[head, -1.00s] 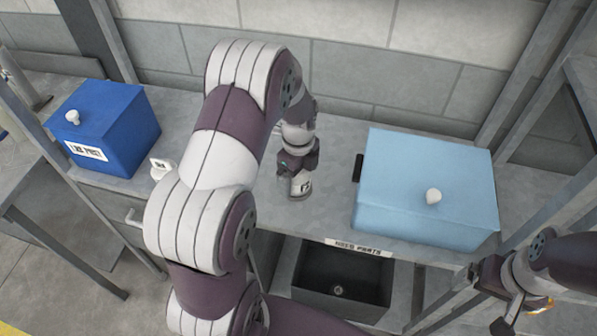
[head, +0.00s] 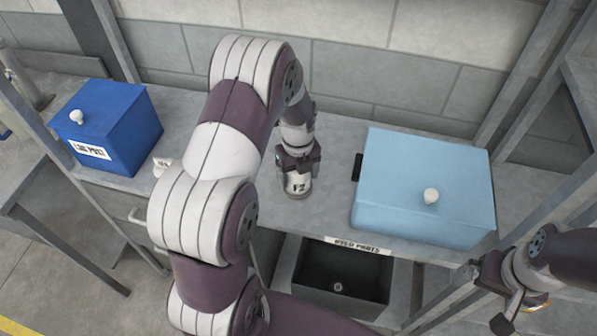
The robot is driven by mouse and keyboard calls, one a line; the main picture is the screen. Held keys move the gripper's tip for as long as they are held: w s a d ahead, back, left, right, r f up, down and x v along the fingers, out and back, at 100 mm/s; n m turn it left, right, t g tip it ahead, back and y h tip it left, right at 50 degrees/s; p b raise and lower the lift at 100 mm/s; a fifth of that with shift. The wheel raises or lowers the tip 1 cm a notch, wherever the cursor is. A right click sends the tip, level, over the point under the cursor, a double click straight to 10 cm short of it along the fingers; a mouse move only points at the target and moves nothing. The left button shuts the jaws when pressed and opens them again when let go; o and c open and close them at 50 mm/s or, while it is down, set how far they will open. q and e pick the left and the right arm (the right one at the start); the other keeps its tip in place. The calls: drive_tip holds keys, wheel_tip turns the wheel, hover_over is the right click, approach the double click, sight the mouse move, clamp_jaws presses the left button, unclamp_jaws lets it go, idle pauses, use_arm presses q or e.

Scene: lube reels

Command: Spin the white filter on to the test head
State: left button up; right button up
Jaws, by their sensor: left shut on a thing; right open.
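The white filter (head: 298,184), a small white cylinder with dark lettering, is upright at the bench top between the two blue boxes. My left gripper (head: 297,166) points down and is shut on its upper part. The top of the filter is hidden by the gripper. I cannot make out the test head; my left arm covers part of the bench. My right gripper (head: 506,309) is at the lower right, open and empty, away from the bench objects.
A dark blue lidded box (head: 112,128) stands at the left. A light blue lidded box (head: 420,185) stands at the right. A small white labelled item (head: 161,166) sits near the bench's front edge. An open grey bin (head: 343,270) is below the bench front.

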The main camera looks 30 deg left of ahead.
use_arm(q)
drive_tip(key=shift+s+r+m+p, duration=0.15)
drive_tip(key=shift+m+p, duration=0.15)
drive_tip(key=shift+m, duration=0.7)
drive_tip(key=m, duration=0.2)
drive_tip(key=shift+a+f+m, duration=0.15)
drive_tip(key=shift+f+m, duration=0.05)
drive_tip(key=shift+m, duration=0.2)
drive_tip(key=o, duration=1.2)
drive_tip(key=shift+o, duration=0.2)
